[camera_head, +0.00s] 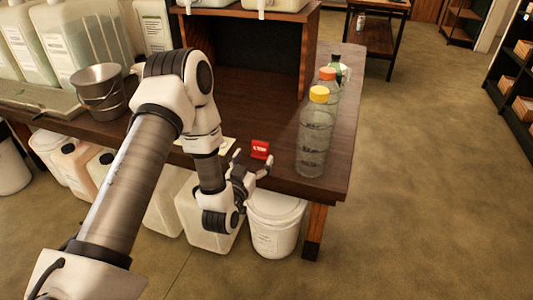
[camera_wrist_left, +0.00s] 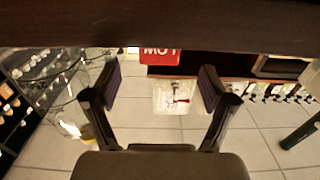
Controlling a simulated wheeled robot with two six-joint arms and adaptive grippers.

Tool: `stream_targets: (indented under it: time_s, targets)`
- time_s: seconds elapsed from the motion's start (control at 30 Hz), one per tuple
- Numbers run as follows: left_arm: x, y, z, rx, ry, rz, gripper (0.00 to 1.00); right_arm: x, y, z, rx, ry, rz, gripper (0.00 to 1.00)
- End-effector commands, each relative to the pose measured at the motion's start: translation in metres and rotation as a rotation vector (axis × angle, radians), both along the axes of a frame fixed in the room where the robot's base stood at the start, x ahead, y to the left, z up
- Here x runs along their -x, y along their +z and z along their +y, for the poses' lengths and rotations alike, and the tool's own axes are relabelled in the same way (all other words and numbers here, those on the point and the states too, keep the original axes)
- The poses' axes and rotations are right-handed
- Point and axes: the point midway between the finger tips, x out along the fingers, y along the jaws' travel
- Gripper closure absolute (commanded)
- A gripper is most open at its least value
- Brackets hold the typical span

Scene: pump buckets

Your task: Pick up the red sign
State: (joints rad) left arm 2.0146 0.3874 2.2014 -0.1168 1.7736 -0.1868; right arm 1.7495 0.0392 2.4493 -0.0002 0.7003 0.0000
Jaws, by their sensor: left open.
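The red sign (camera_head: 260,149) is a small block with white lettering, standing on the dark wooden table (camera_head: 225,110) near its front edge. In the left wrist view the sign (camera_wrist_left: 159,55) lies between the lines of the two fingers, a little beyond the tips, with its lettering partly showing. My left gripper (camera_head: 253,162) is at the table's front edge, just in front of the sign. Its two fingers also show spread in the left wrist view (camera_wrist_left: 160,82), with nothing between them. The right gripper does not show.
Clear bottles with a yellow cap (camera_head: 318,130) and an orange cap (camera_head: 327,78) stand close to the right of the sign. A metal bucket (camera_head: 101,92) stands to the left on the table. A white bucket (camera_head: 275,223) sits below the table's front edge.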

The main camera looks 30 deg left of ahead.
Motion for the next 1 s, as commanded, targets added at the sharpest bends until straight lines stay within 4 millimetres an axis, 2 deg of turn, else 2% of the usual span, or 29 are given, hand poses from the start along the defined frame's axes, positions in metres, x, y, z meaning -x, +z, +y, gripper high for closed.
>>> stream_targets:
  time_s: [0.4, 0.63, 0.67, 0.8, 0.83, 1.0]
  targets:
    - [-0.062, 0.005, 0.015, 0.000, -0.003, 0.004, 0.17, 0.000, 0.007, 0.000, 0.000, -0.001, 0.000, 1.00]
    - [-0.066, 0.005, 0.016, 0.001, -0.003, 0.006, 0.17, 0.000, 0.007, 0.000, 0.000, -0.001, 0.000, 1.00]
    - [-0.066, 0.005, 0.016, 0.001, -0.003, 0.006, 0.24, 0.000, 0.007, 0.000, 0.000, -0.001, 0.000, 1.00]
    - [-0.066, 0.004, 0.016, 0.001, -0.003, 0.006, 0.73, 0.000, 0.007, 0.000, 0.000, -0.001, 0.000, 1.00]
    - [-0.066, 0.004, 0.016, 0.002, -0.003, 0.007, 0.80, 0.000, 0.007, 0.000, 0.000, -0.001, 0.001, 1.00]
    - [-0.066, 0.004, 0.016, 0.002, -0.003, 0.007, 0.80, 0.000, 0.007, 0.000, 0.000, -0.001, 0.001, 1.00]
